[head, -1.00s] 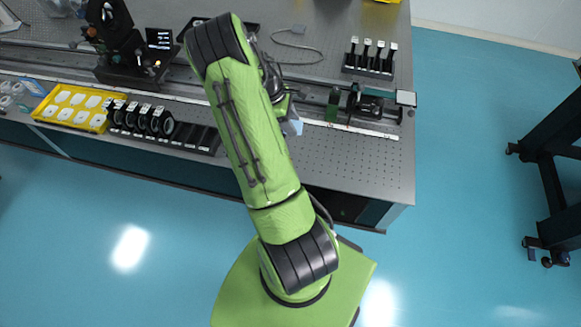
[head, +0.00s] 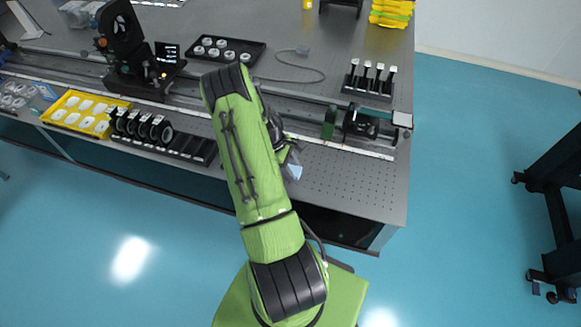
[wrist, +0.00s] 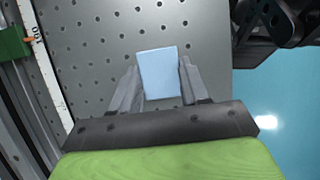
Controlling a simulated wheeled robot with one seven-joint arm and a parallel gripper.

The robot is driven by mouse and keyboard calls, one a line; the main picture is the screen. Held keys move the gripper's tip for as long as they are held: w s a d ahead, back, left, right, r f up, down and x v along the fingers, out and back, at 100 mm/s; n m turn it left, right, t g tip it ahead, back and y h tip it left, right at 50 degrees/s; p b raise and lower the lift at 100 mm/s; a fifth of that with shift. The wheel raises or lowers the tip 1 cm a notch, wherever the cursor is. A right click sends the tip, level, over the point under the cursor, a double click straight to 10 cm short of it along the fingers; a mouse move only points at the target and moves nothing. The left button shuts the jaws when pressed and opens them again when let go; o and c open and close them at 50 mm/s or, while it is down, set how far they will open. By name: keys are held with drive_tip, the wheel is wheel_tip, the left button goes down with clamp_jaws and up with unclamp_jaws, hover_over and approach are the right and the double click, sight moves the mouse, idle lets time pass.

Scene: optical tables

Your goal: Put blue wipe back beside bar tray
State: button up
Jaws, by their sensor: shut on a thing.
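The blue wipe (wrist: 159,73) is a small pale blue sheet held between the two grey fingers of my gripper (wrist: 158,88) in the wrist view. Perforated table top shows behind it. In the head view the wipe (head: 294,172) shows at the end of my arm, over the front strip of the table; my gripper (head: 286,152) is partly hidden by the arm. A black tray with several upright pale-topped bars (head: 368,86) stands at the back right, beyond the rail. I cannot tell the wipe's height above the table.
A rail (head: 320,140) crosses the table, with a green block (head: 328,123) and a dark mount on it. A black rack with round lenses (head: 150,128) and a yellow tray (head: 78,113) stand left. Perforated table at front right (head: 365,180) is clear.

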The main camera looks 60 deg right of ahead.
drive_tip(key=shift+f, duration=0.15)
drive_tip(key=o, duration=1)
drive_tip(key=shift+a, duration=0.1)
drive_tip(key=p+v, duration=0.1)
drive_tip(key=v, duration=1.1)
drive_tip(key=shift+r, duration=0.25)
